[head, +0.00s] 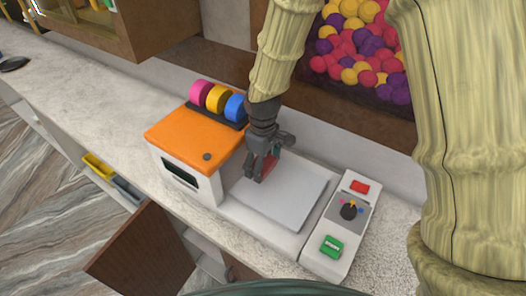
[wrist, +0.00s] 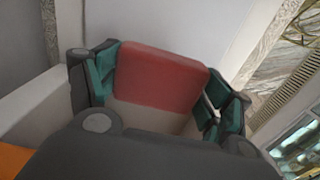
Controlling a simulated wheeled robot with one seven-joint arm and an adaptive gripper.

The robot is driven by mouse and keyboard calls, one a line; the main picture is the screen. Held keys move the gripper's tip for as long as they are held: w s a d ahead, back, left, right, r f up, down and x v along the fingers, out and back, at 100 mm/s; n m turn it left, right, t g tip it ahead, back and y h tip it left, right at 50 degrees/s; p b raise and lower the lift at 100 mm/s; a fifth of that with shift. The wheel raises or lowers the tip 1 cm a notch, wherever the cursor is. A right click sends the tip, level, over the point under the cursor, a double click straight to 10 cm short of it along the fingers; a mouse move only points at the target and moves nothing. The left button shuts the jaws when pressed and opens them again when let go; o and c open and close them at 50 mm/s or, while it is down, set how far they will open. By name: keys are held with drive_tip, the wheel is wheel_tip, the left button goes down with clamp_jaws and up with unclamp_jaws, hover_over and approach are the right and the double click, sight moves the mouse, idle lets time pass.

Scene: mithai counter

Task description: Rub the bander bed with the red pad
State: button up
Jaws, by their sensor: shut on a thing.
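My gripper (head: 262,168) is shut on the red pad (wrist: 160,78). In the wrist view the pad lies between the two teal-lined fingers of my gripper (wrist: 162,95). The pad also shows in the head view (head: 266,167), partly hidden by the fingers. The bander bed (head: 285,203) is a flat pale grey plate between the orange-topped housing and the control panel. My gripper is over the bed's back left part, close to the housing. I cannot tell whether the pad touches the bed.
The orange-topped housing (head: 195,138) carries pink, yellow and blue rolls (head: 217,99) at its back. A control panel (head: 340,222) with red and green buttons and a dial stands to the right. A bin of coloured balls (head: 360,50) is behind. The counter (head: 95,105) is clear at left.

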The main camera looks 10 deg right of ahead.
drive_tip(key=shift+s+d+r+p, duration=0.1)
drive_tip(key=shift+r+p, duration=0.35)
drive_tip(key=shift+r, duration=0.35)
drive_tip(key=shift+s+d+r+p, duration=0.1)
drive_tip(key=shift+r+p, duration=0.35)
drive_tip(key=shift+r, duration=0.3)
drive_tip(key=shift+w+a, duration=0.1)
drive_tip(key=shift+a, duration=0.05)
drive_tip(key=shift+f, duration=0.1)
